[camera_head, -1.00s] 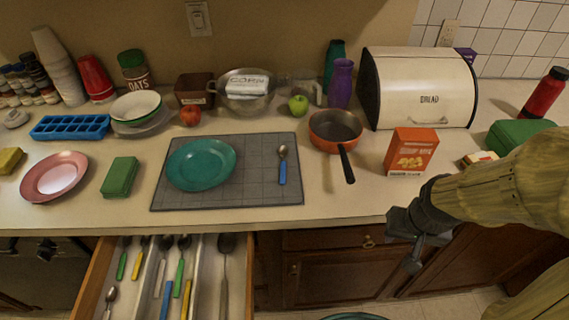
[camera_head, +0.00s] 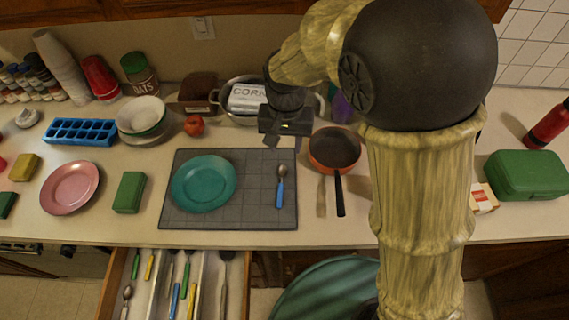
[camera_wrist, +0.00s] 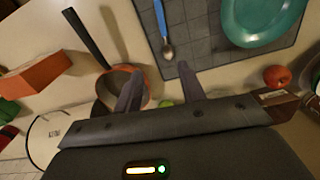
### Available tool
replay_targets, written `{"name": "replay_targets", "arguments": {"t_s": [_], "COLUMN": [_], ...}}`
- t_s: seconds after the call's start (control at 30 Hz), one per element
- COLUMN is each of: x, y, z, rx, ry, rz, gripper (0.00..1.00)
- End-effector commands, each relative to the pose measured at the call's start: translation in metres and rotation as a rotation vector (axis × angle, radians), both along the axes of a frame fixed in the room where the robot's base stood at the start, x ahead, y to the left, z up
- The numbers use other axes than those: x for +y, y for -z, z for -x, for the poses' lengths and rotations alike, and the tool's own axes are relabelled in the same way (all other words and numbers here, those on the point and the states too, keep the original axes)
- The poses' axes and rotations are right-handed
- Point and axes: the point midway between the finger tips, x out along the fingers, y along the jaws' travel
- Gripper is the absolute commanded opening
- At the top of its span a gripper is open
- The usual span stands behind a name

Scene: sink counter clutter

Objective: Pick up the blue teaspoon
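The blue teaspoon (camera_head: 281,190), with a blue handle and a metal bowl, lies on the right part of the grey mat (camera_head: 255,218), right of the teal plate (camera_head: 203,184). Its bowl points to the back and its handle to the front. My gripper (camera_head: 285,141) is above the counter behind the spoon's bowl, pointing down. In the wrist view, my gripper (camera_wrist: 160,72) has two spread fingers with nothing between them. The spoon (camera_wrist: 161,22) shows there ahead of the fingertips, its bowl nearest them and apart from them.
The pan (camera_head: 334,150) stands right of the spoon, its dark handle toward the front. A red apple (camera_head: 194,125) and a metal pot (camera_head: 235,112) are at the back. An open drawer (camera_head: 246,275) with several utensils juts out in front. A green box (camera_head: 528,174) is at the right.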

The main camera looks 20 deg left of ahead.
Motion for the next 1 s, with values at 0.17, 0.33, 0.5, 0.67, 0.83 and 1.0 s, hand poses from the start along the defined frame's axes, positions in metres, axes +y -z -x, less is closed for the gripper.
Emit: {"name": "replay_targets", "arguments": {"t_s": [0.17, 0.33, 0.5, 0.67, 0.83, 1.0], "x": [0.015, 0.016, 0.015, 0.013, 0.013, 0.012], "y": [-0.005, -0.004, 0.001, 0.023, 0.054, 0.083], "z": [0.007, 0.009, 0.008, 0.008, 0.007, 0.007], "rx": [0.007, 0.006, 0.006, 0.008, 0.009, 0.009], "ry": [-0.017, -0.021, -0.020, -0.016, -0.015, -0.015], "rz": [0.008, 0.006, 0.008, 0.011, 0.010, 0.011], "gripper": [0.40, 0.40, 0.40, 0.40, 0.40, 0.40]}}
